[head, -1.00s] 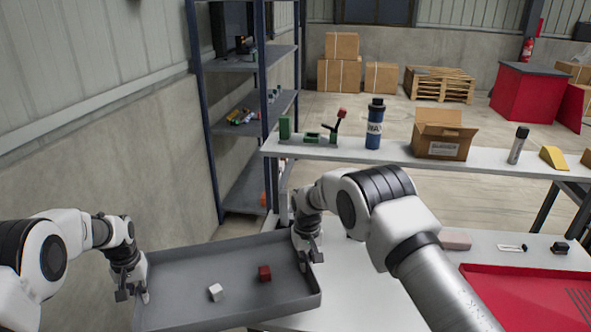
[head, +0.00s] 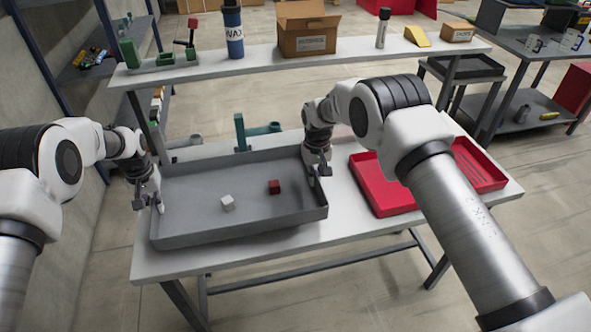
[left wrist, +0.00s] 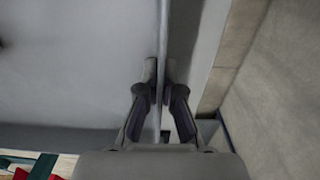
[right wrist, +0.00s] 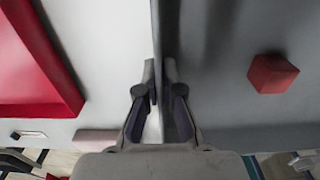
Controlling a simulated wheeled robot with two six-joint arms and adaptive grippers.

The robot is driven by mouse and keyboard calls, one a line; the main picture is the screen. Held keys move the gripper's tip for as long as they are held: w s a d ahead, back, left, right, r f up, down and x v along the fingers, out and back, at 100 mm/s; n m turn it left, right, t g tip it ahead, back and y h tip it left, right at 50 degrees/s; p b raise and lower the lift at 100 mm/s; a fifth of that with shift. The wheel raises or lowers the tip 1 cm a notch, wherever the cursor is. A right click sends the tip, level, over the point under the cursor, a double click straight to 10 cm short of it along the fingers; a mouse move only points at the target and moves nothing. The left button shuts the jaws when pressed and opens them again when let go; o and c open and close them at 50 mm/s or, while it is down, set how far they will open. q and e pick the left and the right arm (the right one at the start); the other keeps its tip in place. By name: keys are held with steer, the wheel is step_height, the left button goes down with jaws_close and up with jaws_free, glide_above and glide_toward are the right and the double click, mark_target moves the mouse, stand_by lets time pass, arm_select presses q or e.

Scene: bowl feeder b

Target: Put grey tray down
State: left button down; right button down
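The grey tray (head: 190,185) is a wide shallow box over the left part of the white table (head: 285,243). A white cube (head: 227,202) and a red cube (head: 274,187) lie in it. My left gripper (head: 148,203) is shut on the tray's left wall; in the left wrist view its fingers (left wrist: 161,85) pinch the thin rim. My right gripper (head: 318,172) is at the right wall; in the right wrist view its fingers (right wrist: 160,85) close on that rim from both sides. Whether the tray's underside touches the table cannot be told.
A red tray (head: 372,190) stands on the table to the right, partly behind my right arm. A green fixture (head: 250,135) stands behind the grey tray. A raised shelf (head: 270,55) behind holds a blue bottle (head: 234,35) and a cardboard box (head: 308,30).

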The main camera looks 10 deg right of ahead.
mark_target(160, 217)
arm_select(q)
steer(key=shift+a, duration=0.15)
